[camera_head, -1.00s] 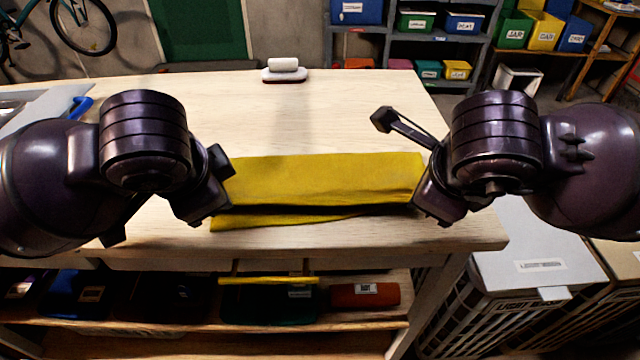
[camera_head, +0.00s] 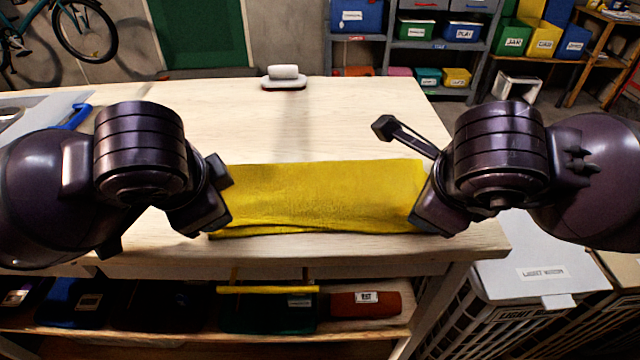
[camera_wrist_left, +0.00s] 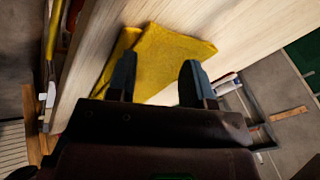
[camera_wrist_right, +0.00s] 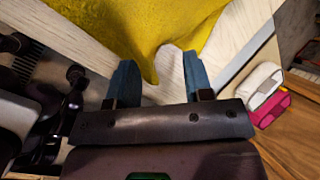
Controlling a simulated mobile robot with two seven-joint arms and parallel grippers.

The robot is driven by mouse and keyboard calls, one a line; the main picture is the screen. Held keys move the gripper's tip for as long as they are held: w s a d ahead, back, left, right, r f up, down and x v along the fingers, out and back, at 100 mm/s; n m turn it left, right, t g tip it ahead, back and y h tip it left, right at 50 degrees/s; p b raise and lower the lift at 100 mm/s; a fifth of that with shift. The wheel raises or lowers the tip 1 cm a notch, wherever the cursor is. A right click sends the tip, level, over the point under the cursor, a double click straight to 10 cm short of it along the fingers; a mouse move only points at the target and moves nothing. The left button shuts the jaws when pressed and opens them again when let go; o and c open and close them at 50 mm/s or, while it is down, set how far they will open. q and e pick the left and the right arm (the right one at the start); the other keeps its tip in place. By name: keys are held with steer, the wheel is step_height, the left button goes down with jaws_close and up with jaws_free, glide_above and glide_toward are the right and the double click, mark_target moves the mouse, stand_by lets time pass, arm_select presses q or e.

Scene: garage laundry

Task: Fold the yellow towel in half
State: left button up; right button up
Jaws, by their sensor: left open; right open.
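The yellow towel (camera_head: 320,195) lies on the wooden table as a wide strip near the front edge, its upper layer over the lower one with the front edges nearly lined up. My left gripper (camera_head: 222,190) is at the towel's left end. In the left wrist view my left gripper (camera_wrist_left: 157,80) is open, with part of the towel (camera_wrist_left: 160,58) beyond and between its fingers. My right gripper (camera_head: 425,205) is at the right end. In the right wrist view my right gripper (camera_wrist_right: 157,80) is open, with a towel corner (camera_wrist_right: 150,60) between its fingertips.
The wooden table (camera_head: 370,110) is clear behind the towel. A white and dark red object (camera_head: 284,77) stands at its back edge. A blue-handled item (camera_head: 75,117) lies at the left. A shelf with bins (camera_head: 268,310) is below the front edge. A lidded hamper (camera_head: 530,262) stands at the right.

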arm_select(q)
step_height(320, 180, up, 9)
steer(key=s, duration=0.2)
arm_select(e)
step_height(320, 180, up, 9)
steer(key=s, duration=0.2)
arm_select(q)
steer(key=shift+f, duration=0.1)
arm_select(e)
steer(key=shift+f, duration=0.1)
